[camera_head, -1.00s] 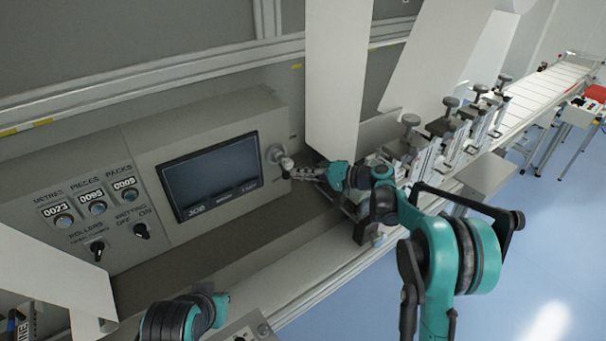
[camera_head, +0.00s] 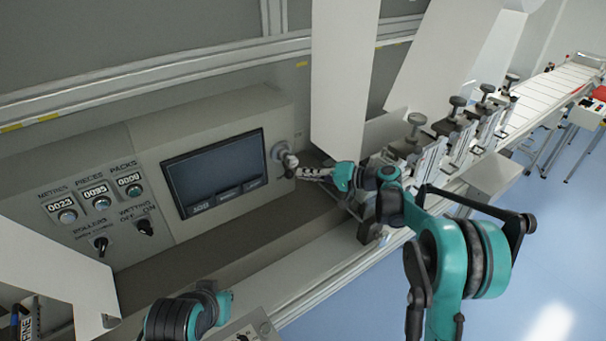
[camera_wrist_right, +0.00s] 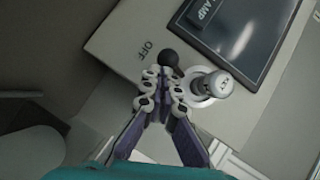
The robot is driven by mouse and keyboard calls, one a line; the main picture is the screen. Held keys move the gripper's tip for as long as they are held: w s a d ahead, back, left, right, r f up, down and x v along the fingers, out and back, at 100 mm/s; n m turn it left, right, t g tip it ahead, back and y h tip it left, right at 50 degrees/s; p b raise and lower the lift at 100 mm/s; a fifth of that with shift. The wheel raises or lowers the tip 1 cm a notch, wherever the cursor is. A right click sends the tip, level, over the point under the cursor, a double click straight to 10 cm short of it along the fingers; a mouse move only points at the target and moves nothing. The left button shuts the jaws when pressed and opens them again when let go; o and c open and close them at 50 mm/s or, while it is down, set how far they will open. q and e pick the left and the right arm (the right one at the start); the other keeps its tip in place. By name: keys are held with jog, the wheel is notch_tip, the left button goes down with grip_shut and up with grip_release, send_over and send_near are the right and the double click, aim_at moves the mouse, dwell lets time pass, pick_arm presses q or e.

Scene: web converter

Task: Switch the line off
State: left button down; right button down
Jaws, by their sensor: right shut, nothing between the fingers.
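The switch (camera_head: 280,152) is a light grey round fitting on the panel, right of the screen. In the right wrist view its pale post (camera_wrist_right: 218,84) stands on a round base, with a black ball knob (camera_wrist_right: 168,57) to its left. The printed word OFF (camera_wrist_right: 147,50) is left of the ball. My right gripper (camera_head: 298,174) is shut and empty, just below and right of the switch. In the wrist view its fingertips (camera_wrist_right: 161,76) are right at the ball; I cannot tell whether they touch. My left arm shows at the bottom left, but its gripper is not visible.
The dark screen (camera_head: 213,174) is left of the switch. Counters (camera_head: 95,191) and small black knobs (camera_head: 101,244) are farther left. A white sheet (camera_head: 343,80) hangs close above my right gripper. Clamp units (camera_head: 450,125) stand to the right, before a long conveyor (camera_head: 550,90).

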jog(key=v, duration=1.1)
jog(key=shift+s, duration=0.15)
jog(key=s+a+f+h+b, duration=0.15)
jog(key=s+h, duration=0.45)
jog(key=s, duration=0.7)
jog(key=s+d+f+h+b, duration=0.1)
jog(key=s+d+f+h, duration=0.1)
jog(key=s, duration=0.4)
jog(key=s+d+f+t+h+b, duration=0.1)
jog(key=s+d+f+h, duration=0.2)
jog(key=s, duration=0.4)
jog(key=s+d+f+h+b, duration=0.1)
jog(key=s+d+f+h, duration=0.2)
jog(key=s+d+f, duration=0.2)
jog(key=shift+s, duration=0.75)
